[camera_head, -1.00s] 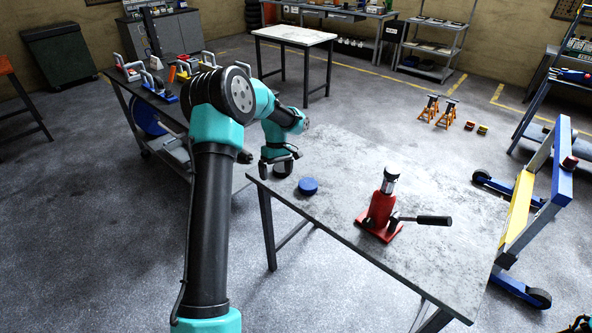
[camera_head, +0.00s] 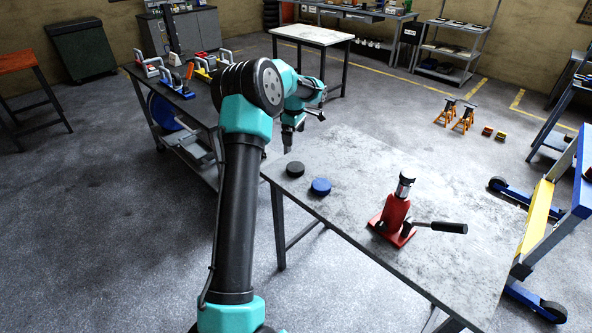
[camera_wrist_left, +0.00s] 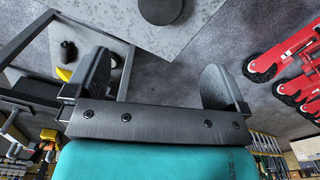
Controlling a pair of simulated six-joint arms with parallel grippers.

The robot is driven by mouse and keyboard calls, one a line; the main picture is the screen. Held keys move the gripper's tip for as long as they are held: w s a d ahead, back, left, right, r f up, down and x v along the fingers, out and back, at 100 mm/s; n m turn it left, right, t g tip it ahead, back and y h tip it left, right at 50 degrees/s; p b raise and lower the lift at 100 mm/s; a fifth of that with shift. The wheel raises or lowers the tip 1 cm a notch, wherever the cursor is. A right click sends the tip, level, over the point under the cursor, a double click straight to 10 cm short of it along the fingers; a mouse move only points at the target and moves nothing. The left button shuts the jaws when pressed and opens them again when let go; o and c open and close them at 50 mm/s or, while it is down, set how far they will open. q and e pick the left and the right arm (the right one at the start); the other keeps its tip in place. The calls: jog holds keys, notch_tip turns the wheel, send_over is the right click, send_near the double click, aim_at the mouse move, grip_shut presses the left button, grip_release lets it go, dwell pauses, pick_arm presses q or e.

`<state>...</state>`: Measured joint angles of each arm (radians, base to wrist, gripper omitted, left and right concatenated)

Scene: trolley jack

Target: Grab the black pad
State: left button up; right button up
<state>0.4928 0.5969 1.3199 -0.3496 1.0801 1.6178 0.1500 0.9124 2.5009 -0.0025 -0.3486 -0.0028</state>
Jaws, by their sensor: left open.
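The black pad (camera_head: 295,169) is a round, flat disc lying near the far left corner of the grey worktable (camera_head: 365,165). It also shows at the top edge of the left wrist view (camera_wrist_left: 160,8), partly cut off. A blue pad (camera_head: 320,187) lies just right of it, a little nearer. My left gripper (camera_head: 288,143) hangs above and slightly behind the black pad, apart from it. Its two fingers stand wide apart and empty in the left wrist view (camera_wrist_left: 157,82). My right gripper is not in view.
A red bottle jack (camera_head: 395,216) with a black handle stands on the table's right half. A trolley (camera_head: 185,80) with tools stands to the left. A blue and yellow frame (camera_head: 545,215) is beyond the right edge. The table's middle is clear.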

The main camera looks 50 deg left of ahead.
pick_arm(q)
send_over(294, 166)
notch_tip(294, 166, down, 11)
jog(key=shift+r, duration=0.2)
jog(key=shift+f, duration=0.15)
jog(key=shift+f, duration=2.45)
jog(key=c, duration=1)
jog(key=shift+r, duration=0.2)
